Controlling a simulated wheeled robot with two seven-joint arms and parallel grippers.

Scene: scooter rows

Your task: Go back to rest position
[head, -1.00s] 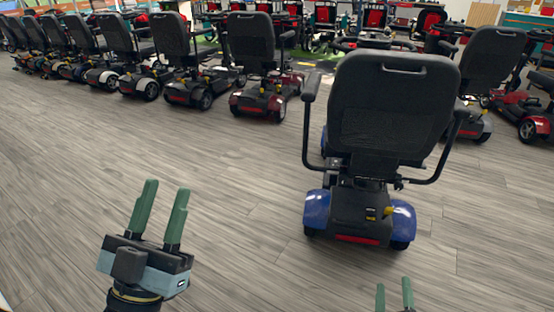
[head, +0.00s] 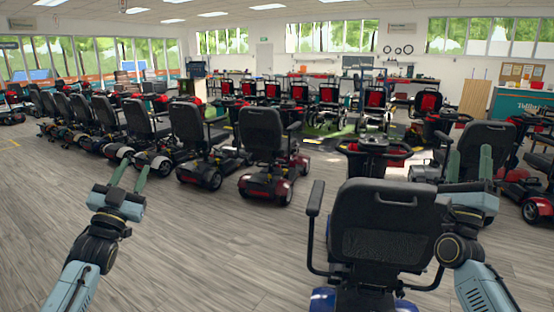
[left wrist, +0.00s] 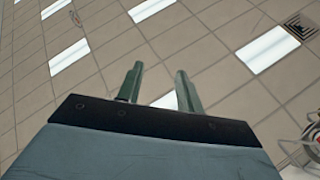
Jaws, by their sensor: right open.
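My left gripper (head: 131,170) is raised at the left of the head view, its two green fingers pointing up. The fingers are apart with nothing between them. In the left wrist view the left gripper (left wrist: 159,72) points up toward the ceiling (left wrist: 100,50), with a clear gap between its fingers. My right gripper (head: 467,162) is raised at the right of the head view. Its green fingers are spread and empty, seen in front of a parked scooter's black seat (head: 481,142).
A blue scooter with a black seat (head: 385,235) stands close in front, beside my right arm. A row of scooters (head: 190,130) runs across the left and middle. Another row with red seats (head: 330,94) stands behind. The grey wood floor (head: 210,245) at front left is clear.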

